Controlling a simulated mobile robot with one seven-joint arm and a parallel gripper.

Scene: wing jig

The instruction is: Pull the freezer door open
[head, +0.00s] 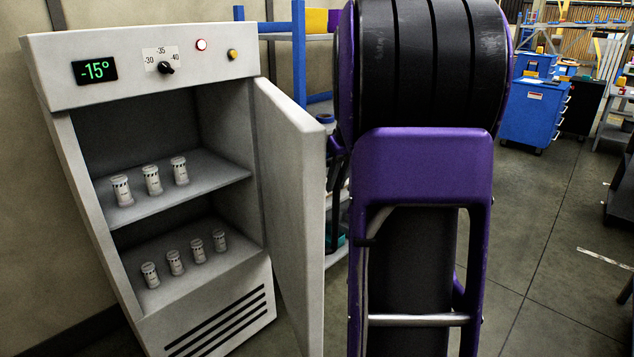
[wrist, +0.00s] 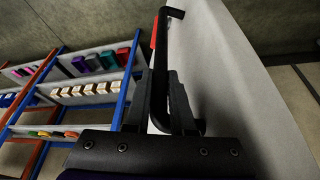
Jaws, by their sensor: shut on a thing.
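The freezer (head: 60,50) is a grey-white cabinet at the left of the head view, its display reading -15°. Its door (head: 290,200) is hinged on the right and stands wide open, swung outward. In the wrist view the door (wrist: 245,85) is the pale panel at right. A black bar handle (wrist: 163,40) stands off it. My gripper (wrist: 162,78) is shut on this handle, one finger on each side. In the head view my arm is at the right of the door, and the gripper and handle are hidden.
Several white vials (head: 152,180) stand on two shelves inside the freezer. A blue-framed rack (head: 298,30) stands behind the door; its shelves (wrist: 95,92) hold coloured items in the wrist view. A blue tool cabinet (head: 532,110) is farther back right.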

